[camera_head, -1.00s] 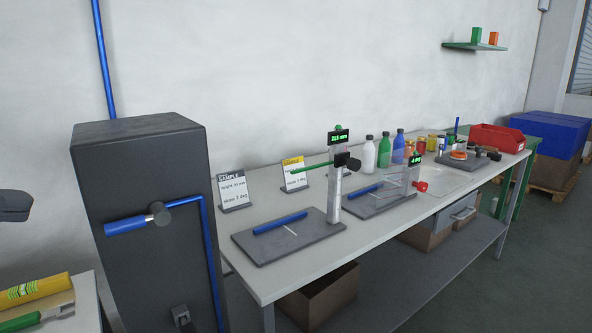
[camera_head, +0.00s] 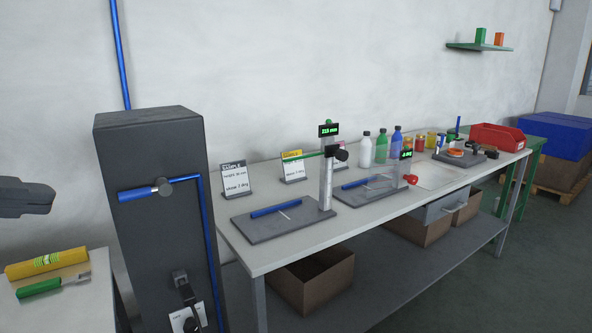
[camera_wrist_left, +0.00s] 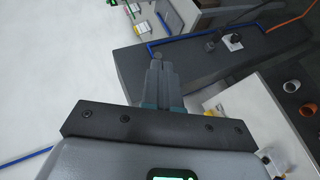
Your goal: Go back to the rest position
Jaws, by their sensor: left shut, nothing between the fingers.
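My right gripper is in neither view.
The bench carries gauges, bottles and a red bin (camera_head: 497,137).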

